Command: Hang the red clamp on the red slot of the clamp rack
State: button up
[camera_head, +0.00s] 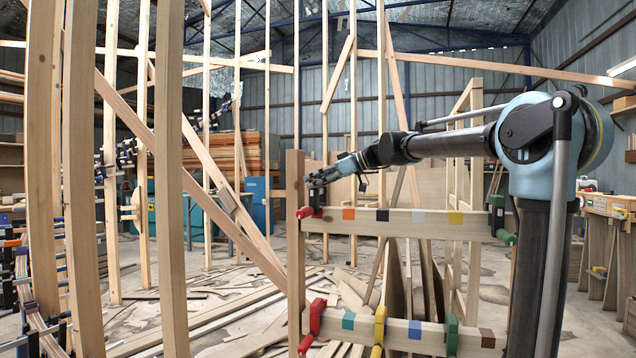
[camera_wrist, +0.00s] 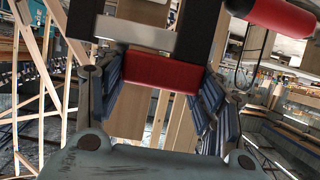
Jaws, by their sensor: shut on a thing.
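My gripper (camera_head: 326,180) is at the left end of the upper beam of the clamp rack (camera_head: 400,222). It is shut on a red and black clamp (camera_head: 317,205). In the wrist view, the clamp's red block (camera_wrist: 160,74) sits between the fingers (camera_wrist: 158,100), with its black jaws above. Its red handle (camera_wrist: 272,16) points out to the upper right. The clamp overlaps the beam's end in the head view; I cannot tell whether it touches the beam. No red slot mark is clearly visible; that end is partly hidden by the clamp.
The upper beam bears orange (camera_head: 348,214) and yellow (camera_head: 455,218) marks, and a green clamp (camera_head: 497,216) at its right end. A second red clamp (camera_head: 315,318), a yellow clamp (camera_head: 380,326) and another green clamp (camera_head: 451,334) hang on the lower beam. A wooden post (camera_head: 295,240) stands close left.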

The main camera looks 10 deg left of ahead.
aim_at(317, 192)
jog(key=shift+f, duration=0.3)
dwell(0.4)
jog(key=shift+f, duration=1.25)
jog(key=shift+f, duration=0.25)
jog(key=shift+f, duration=0.3)
jog(key=o, duration=1.8)
jog(key=shift+c, duration=0.2)
jog(key=shift+d, duration=0.1)
